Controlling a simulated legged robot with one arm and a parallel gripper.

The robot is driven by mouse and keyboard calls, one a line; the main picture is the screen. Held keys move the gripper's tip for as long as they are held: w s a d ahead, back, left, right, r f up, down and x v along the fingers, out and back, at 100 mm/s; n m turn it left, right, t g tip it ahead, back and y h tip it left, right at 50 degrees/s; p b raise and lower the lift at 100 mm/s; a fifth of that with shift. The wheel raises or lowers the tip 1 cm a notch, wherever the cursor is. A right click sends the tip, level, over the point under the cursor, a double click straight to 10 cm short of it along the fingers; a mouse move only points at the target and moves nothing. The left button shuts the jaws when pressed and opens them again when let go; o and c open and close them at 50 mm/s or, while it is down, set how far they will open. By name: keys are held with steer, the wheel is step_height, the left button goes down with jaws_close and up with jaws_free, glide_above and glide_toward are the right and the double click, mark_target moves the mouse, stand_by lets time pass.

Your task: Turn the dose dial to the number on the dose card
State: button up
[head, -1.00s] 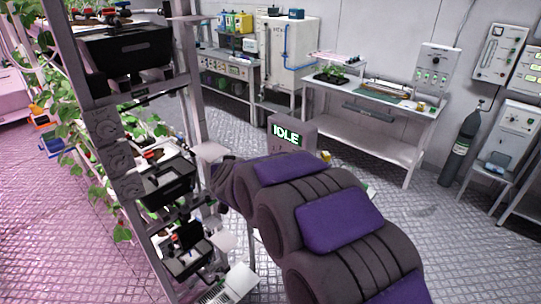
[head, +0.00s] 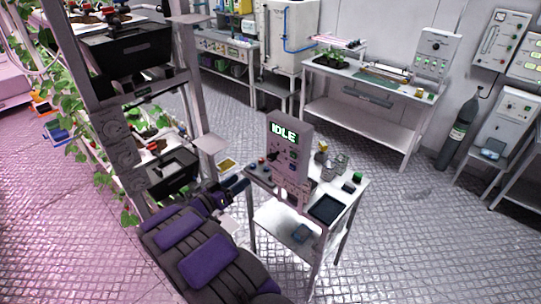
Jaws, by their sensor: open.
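A grey upright control panel (head: 289,165) stands on a small white cart, with a lit green IDLE display (head: 284,132) at its top. A dark knob (head: 274,155), possibly the dose dial, shows on its face; its numbers are too small to read. I cannot pick out the dose card for certain. My gripper (head: 240,184) is at the end of my dark and purple arm, just left of the cart's near-left edge. It looks open and empty, apart from the knob.
The cart top (head: 345,188) holds a dark tray (head: 325,208), small jars and a green-topped item. A plant rack (head: 140,130) with black bins stands close on the left. A white workbench (head: 360,125) and a gas cylinder (head: 458,133) stand behind. The floor at right is clear.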

mark_target(269, 159)
steer(key=x, duration=1.5)
steer(key=shift+w+f+p, duration=0.1)
steer(key=shift+w+p, duration=0.15)
steer(key=shift+p, duration=0.15)
steer(key=shift+w+d, duration=0.2)
steer(key=shift+w, duration=0.35)
steer(key=shift+d, duration=0.25)
steer(key=c, duration=1.1)
